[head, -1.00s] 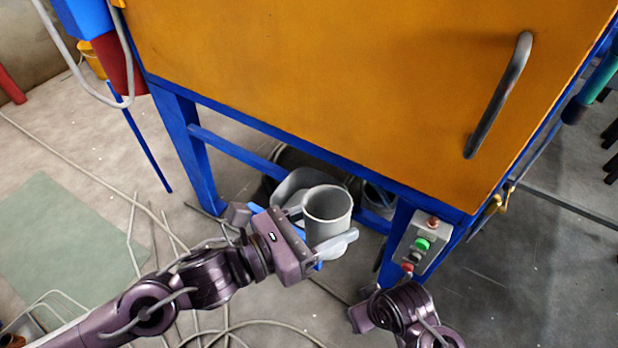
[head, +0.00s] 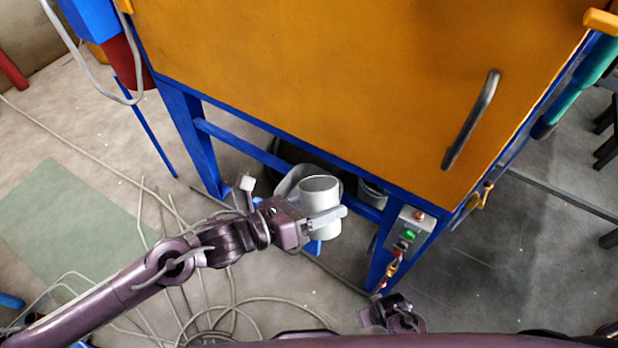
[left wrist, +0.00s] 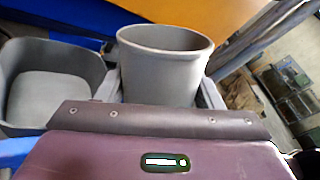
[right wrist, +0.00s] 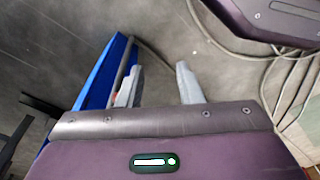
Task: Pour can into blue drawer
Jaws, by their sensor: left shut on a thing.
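A grey, open-topped can (head: 320,196) is held in my left gripper (head: 325,222), below the front edge of the orange machine. In the left wrist view the can (left wrist: 163,68) stands between the two fingers, its rim upward; I cannot see its contents. Behind it and to its left in the head view is a grey open bin (head: 291,182), also seen left of the can in the left wrist view (left wrist: 48,85). Blue parts border this bin; I cannot tell whether it is the blue drawer. My right gripper (right wrist: 160,85) is open and empty, low over the floor.
The orange panel (head: 330,80) with a dark handle (head: 471,120) rises above. Blue frame legs (head: 190,135) flank the space under it. A control box (head: 408,232) is on the right leg. Cables (head: 215,310) lie across the floor.

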